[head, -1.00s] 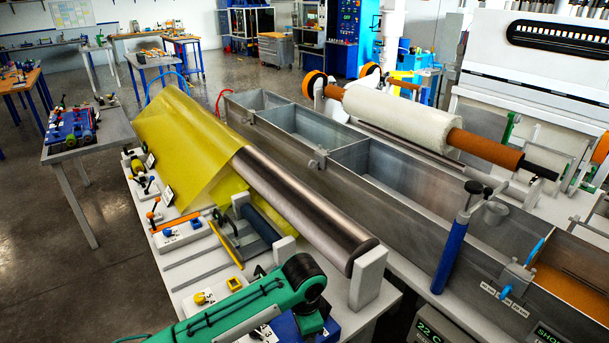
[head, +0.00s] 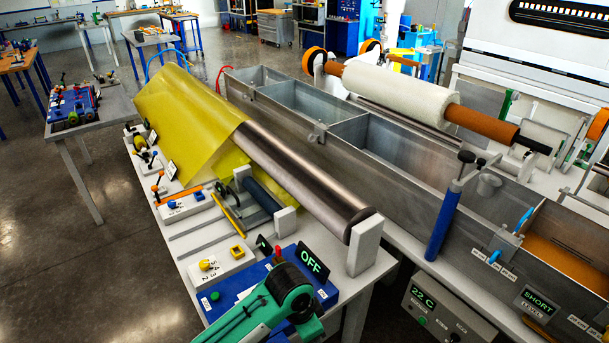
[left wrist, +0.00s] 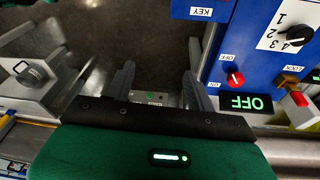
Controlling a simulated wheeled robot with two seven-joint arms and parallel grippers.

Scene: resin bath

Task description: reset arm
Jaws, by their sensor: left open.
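My left arm (head: 262,310) is green and comes in at the bottom of the head view, in front of a blue control box (head: 222,296) with a lit OFF display (head: 312,262). In the left wrist view my left gripper (left wrist: 158,90) has its two dark fingers apart with nothing between them. Beyond the fingers are a dark floor and a grey panel with a green button (left wrist: 150,96). The OFF display (left wrist: 245,102) and a red knob (left wrist: 235,78) are right of the fingers, apart from them. My right gripper is in neither view.
A steel roller (head: 300,185) with yellow sheet (head: 190,125) spans the white bench. Behind it is a long divided metal tank (head: 400,190) with a blue-handled post (head: 446,222). A white roll (head: 395,95) lies beyond. Open floor (head: 80,270) is at left.

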